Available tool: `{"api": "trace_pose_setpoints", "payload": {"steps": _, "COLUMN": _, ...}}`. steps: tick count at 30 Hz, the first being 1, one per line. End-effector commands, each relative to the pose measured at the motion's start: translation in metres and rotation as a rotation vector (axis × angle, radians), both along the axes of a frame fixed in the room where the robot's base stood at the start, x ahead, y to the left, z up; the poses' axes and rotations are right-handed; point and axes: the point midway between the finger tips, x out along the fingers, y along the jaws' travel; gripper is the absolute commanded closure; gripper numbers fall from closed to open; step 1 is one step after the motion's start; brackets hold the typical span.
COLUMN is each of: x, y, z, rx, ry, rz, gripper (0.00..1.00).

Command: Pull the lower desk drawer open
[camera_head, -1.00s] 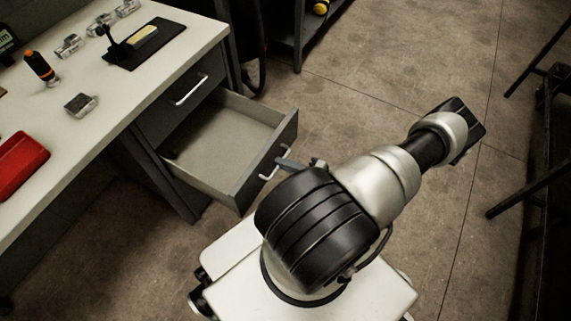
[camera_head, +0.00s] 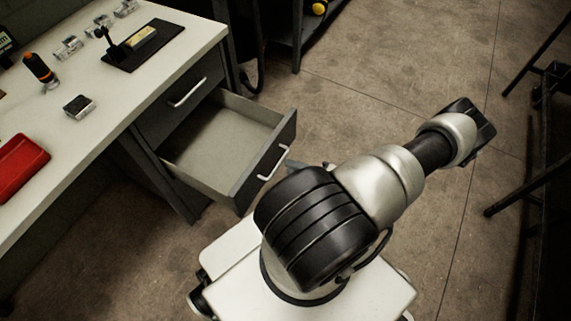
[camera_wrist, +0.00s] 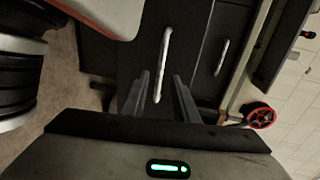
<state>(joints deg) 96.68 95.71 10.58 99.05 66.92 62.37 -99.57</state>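The lower desk drawer (camera_head: 222,138) is pulled out and empty, seen from above in the head view. Its pale bar handle (camera_head: 273,163) is on the dark drawer front. In the wrist view this handle (camera_wrist: 163,60) runs lengthwise, its lower end in line with the gap between my fingers. My gripper (camera_wrist: 160,78) is open, with one finger on each side of that gap and nothing gripped. In the head view only a bit of my gripper (camera_head: 291,164) shows, just right of the handle and apart from it; my arm hides the rest.
The closed upper drawer (camera_head: 181,100) has its own handle (camera_wrist: 221,57). Dark racks stand at right. Floor beyond the drawer is clear.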

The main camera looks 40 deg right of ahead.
Motion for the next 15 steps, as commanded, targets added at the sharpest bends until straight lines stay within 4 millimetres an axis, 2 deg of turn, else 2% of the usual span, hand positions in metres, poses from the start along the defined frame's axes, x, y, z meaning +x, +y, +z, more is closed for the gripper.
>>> {"api": "trace_pose_setpoints", "payload": {"steps": 1, "x": -0.012, "y": -0.006, "z": 0.004, "rx": -0.003, "ry": 0.002, "rz": -0.003, "gripper": 0.73}}
{"api": "trace_pose_setpoints", "payload": {"steps": 9, "x": -0.074, "y": -0.027, "z": 0.017, "rx": -0.002, "ry": 0.003, "rz": -0.003, "gripper": 0.73}}
{"api": "trace_pose_setpoints", "payload": {"steps": 15, "x": -0.107, "y": -0.039, "z": 0.024, "rx": -0.001, "ry": 0.001, "rz": -0.002, "gripper": 0.73}}
